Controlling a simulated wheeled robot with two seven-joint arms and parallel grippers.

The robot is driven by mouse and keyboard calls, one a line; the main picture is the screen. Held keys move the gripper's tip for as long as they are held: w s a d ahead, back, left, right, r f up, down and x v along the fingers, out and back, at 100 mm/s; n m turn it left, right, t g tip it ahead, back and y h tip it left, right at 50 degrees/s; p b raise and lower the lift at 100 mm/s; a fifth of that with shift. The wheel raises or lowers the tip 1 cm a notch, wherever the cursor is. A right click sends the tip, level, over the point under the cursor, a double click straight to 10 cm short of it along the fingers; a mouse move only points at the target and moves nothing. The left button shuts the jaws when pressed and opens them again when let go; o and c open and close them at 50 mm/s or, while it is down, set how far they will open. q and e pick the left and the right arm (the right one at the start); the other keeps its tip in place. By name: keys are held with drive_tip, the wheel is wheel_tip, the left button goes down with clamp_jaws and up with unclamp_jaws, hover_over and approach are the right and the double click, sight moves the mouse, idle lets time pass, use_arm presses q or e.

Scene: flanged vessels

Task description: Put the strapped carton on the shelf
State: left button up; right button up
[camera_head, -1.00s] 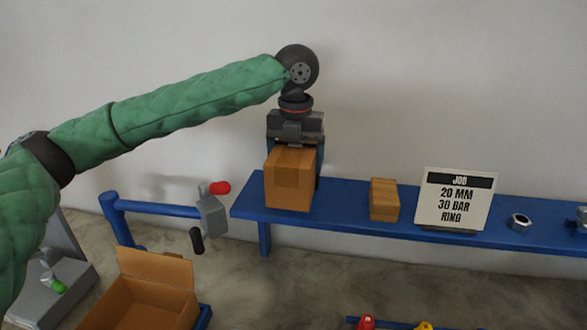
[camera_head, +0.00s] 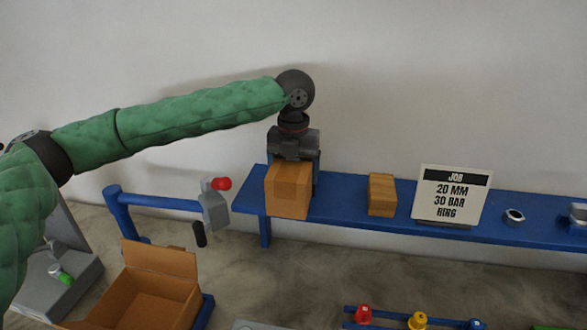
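The brown carton (camera_head: 288,192) is upright at the left end of the blue shelf (camera_head: 340,207), with its lower edge close to the shelf's front edge. I cannot tell whether it rests on the shelf or hangs just above it. My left gripper (camera_head: 294,160) comes down from above and behind and is shut on the carton. The fingertips are mostly hidden behind it. My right gripper is not in view.
A smaller brown box (camera_head: 382,194), a job sign (camera_head: 450,196) and a metal ring (camera_head: 514,217) stand further right on the shelf. A blue rail with a red-knobbed grey fitting (camera_head: 215,207) is at left. An open carton (camera_head: 150,290) stands below.

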use_arm(q)
drive_tip(key=o, duration=1.6)
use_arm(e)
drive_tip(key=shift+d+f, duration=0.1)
use_arm(q)
drive_tip(key=shift+r, duration=0.1)
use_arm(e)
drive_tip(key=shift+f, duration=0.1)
use_arm(q)
wheel_tip(320, 180, up, 11)
drive_tip(key=b, duration=0.3)
drive_tip(key=shift+f, duration=0.2)
drive_tip(key=shift+r+b, duration=0.35)
drive_tip(key=shift+r, duration=0.3)
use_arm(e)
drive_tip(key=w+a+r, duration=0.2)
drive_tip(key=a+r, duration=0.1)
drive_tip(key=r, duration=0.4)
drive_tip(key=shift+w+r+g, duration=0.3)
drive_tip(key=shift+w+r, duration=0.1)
